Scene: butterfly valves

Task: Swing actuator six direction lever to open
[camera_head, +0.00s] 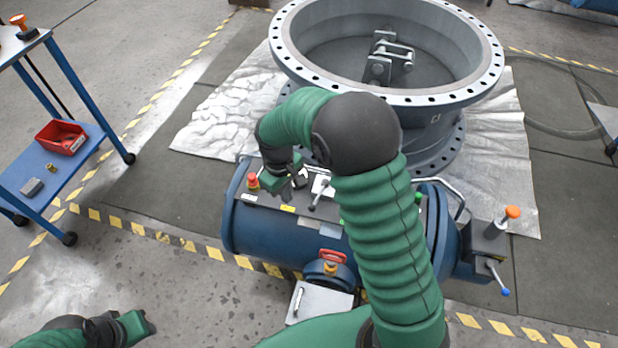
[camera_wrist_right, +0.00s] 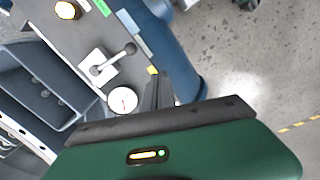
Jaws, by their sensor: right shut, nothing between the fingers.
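The blue actuator (camera_head: 290,232) is a horizontal cylinder in front of the large grey valve, with a dark control panel on top. Its direction lever (camera_head: 319,196) is a small metal handle on a white plate. The lever also shows in the right wrist view (camera_wrist_right: 108,63), its knob end towards the right. My right gripper (camera_head: 284,196) is over the panel, left of the lever and apart from it. Its fingers (camera_wrist_right: 158,84) are shut and empty, beside a round white gauge (camera_wrist_right: 122,100). My left gripper (camera_head: 140,325) is low at the left, far from the actuator; its jaws are unclear.
A red button (camera_head: 252,181) stands at the panel's left end. The open valve body (camera_head: 430,100) is behind. An orange-topped post (camera_head: 512,212) and blue-tipped lever (camera_head: 505,291) are at the right. A blue cart (camera_head: 60,185) is at the left. My right arm hides part of the panel.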

